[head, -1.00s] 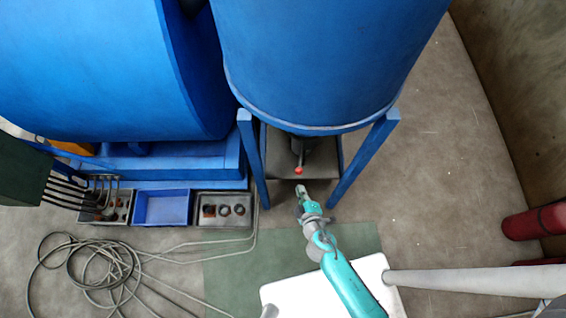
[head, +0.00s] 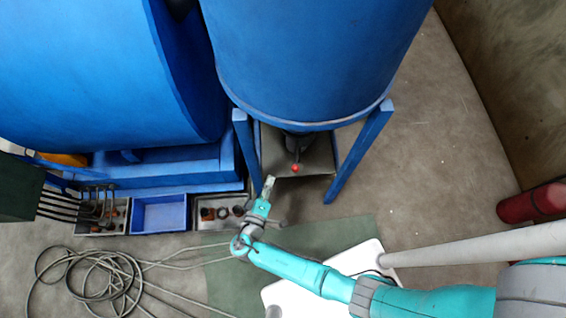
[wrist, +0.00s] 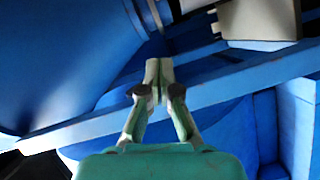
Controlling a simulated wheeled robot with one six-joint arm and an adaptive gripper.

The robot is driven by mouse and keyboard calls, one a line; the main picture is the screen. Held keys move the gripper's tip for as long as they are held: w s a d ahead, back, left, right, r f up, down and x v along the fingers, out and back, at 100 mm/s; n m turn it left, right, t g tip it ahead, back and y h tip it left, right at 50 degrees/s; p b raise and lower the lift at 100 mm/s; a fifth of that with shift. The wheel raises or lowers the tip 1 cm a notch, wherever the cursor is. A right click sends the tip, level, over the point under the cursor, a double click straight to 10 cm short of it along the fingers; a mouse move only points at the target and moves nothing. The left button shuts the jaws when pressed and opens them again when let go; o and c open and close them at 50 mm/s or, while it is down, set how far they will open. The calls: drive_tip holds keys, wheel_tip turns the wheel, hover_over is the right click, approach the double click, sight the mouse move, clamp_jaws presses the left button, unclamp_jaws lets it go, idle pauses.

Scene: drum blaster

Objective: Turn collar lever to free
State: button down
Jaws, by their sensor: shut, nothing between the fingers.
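The collar lever (head: 295,168) shows in the head view as a small red knob below the dark outlet collar (head: 297,141) under the blue hopper (head: 315,60). My gripper (head: 269,180) is shut and empty. In the head view it appears to the left of and slightly below the red knob, apart from it, near the hopper's left leg. In the wrist view my gripper (wrist: 158,68) shows its fingertips together in front of a blue beam. The lever is not visible in the wrist view, and its shaft is hard to make out in the head view.
Blue legs (head: 358,150) flank the outlet, with a grey tray (head: 320,160) beneath. A large blue drum (head: 90,70), a blue bin (head: 160,214) and a parts box (head: 218,208) are on the left. A coiled hose (head: 85,275) lies on the floor.

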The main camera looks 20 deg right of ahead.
drive_tip(key=w+d+f, duration=0.2)
drive_tip(key=w+d, duration=0.3)
drive_tip(key=d, duration=0.4)
drive_tip(key=shift+w+d, duration=0.4)
